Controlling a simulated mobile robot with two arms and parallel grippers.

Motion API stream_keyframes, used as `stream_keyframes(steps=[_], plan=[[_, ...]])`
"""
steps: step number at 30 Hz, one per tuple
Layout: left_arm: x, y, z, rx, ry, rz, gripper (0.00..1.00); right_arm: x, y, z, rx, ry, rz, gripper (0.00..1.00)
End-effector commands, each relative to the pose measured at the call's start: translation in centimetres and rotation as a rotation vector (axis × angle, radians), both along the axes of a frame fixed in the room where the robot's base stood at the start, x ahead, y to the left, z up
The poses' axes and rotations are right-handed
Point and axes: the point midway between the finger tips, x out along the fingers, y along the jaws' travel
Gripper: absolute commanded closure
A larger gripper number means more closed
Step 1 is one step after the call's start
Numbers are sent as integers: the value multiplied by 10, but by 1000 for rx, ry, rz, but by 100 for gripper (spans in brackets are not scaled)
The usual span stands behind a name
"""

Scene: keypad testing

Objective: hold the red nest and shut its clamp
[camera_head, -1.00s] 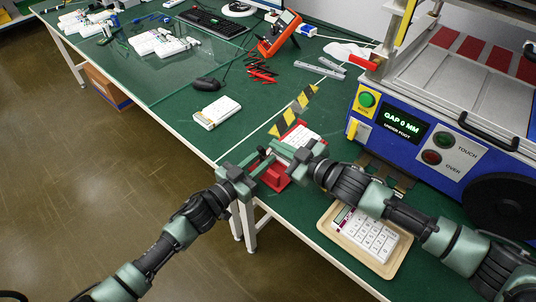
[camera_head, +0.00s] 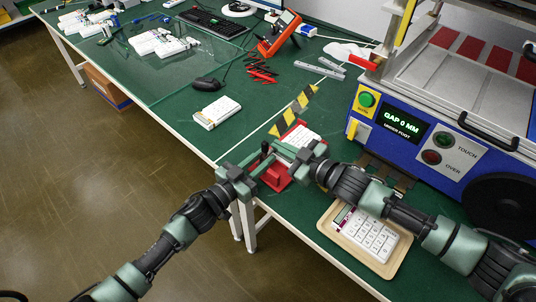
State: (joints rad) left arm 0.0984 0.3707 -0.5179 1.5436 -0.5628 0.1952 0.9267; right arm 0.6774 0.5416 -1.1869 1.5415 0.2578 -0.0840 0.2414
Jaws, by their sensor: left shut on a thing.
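The red nest (camera_head: 277,177) sits at the front edge of the green table, with a white keypad (camera_head: 303,134) in its far part. My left gripper (camera_head: 260,166) is shut on the near left side of the red nest. My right gripper (camera_head: 284,152) is over the nest from the right, its fingers close to the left gripper. A small dark knob (camera_head: 265,147), seemingly part of the clamp, shows between the two grippers. The grippers hide most of the clamp, so I cannot tell whether it is shut or whether the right fingers touch it.
A tray (camera_head: 391,262) with a white calculator-like keypad lies below my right arm. Black-and-yellow striped pieces (camera_head: 297,108) stand behind the nest. A white boxed unit (camera_head: 216,112) lies on the left.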

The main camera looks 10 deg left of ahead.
Motion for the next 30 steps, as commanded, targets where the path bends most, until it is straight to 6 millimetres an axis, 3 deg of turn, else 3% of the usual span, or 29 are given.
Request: stream_keyframes(steps=[8,11,16,24,30], plan=[[0,-1,1,-2,-2,-2,100,1,-2,-1,-7,3,-5,100],[0,-1,1,-2,-2,-2,100,1,-2,9,-6,1,-3,100],[0,0,1,-2,-2,-2,100,1,-1,44,-2,-4,-1,100],[0,0,1,-1,-2,-1,100,-37,-53,54,-4,2,-3,100],[0,0,1,-1,-2,-1,100,-52,-73,61,-2,1,-2,100]])
